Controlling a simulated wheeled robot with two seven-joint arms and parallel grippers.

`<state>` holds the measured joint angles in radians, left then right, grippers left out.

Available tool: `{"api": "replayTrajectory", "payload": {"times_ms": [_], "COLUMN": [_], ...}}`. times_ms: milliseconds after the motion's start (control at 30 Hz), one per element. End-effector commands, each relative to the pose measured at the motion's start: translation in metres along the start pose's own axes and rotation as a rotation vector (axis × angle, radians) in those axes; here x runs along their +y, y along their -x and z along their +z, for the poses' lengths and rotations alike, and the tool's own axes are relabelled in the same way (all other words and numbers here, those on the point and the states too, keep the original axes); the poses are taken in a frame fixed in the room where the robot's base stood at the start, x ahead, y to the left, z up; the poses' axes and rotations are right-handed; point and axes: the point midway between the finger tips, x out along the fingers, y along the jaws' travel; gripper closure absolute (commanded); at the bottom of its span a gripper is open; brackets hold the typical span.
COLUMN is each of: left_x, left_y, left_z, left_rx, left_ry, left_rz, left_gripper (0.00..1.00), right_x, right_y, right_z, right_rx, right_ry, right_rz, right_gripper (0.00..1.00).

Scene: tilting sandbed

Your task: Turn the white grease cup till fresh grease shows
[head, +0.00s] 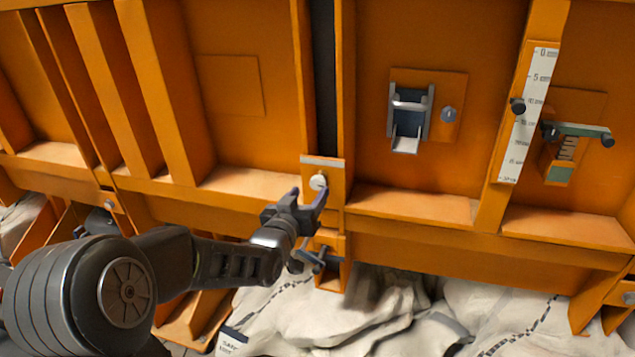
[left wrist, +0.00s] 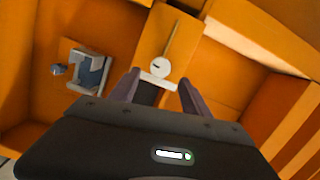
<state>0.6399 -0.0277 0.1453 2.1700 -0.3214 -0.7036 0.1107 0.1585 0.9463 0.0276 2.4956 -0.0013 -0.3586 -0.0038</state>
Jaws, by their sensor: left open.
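The white grease cup (head: 318,182) is a small round knob on an orange upright bracket, under a pale strip. In the left wrist view the cup (left wrist: 160,68) is a white disc with a small dark mark, and a thin rod or line runs from it. My left gripper (head: 309,200) is open just in front of and below the cup in the head view. In the left wrist view its two fingers (left wrist: 158,89) stand apart on either side of the cup's line, with nothing between them that I can see gripped. Contact with the cup cannot be told. My right gripper is not in view.
A latch (head: 407,142) with a round knob (head: 448,115) is on the panel to the right. A white scale (head: 523,120) and a green-topped lever fitting (head: 578,131) are farther right. Orange ribs and ledges project around the cup. White sacks (head: 300,316) lie below.

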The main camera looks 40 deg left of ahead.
Motion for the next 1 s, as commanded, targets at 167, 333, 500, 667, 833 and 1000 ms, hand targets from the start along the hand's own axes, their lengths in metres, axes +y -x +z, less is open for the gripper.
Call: {"api": "replayTrajectory", "payload": {"times_ms": [167, 333, 500, 667, 833, 1000], "left_x": [0.0, 0.001, 0.0, 0.0, 0.0, 0.0], "left_y": [-0.023, -0.05, -0.067, -0.071, -0.071, -0.071], "left_z": [0.0, 0.0, 0.0, 0.0, 0.0, 0.0], "left_rx": [-0.001, -0.001, 0.0, 0.0, 0.0, 0.0], "left_ry": [0.002, 0.002, 0.002, 0.002, 0.001, 0.001], "left_rz": [0.001, 0.001, 0.0, 0.0, 0.0, 0.0], "left_gripper": [0.45, 0.45, 0.45, 0.45, 0.46, 0.59], "right_x": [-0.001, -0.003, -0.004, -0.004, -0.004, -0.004], "right_y": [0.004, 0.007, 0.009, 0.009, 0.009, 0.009], "right_z": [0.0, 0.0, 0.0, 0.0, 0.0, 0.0], "right_rx": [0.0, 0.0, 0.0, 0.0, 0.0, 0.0], "right_ry": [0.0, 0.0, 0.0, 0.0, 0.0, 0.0], "right_rz": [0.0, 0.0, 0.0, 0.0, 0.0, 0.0], "right_gripper": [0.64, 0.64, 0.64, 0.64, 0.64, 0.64]}}
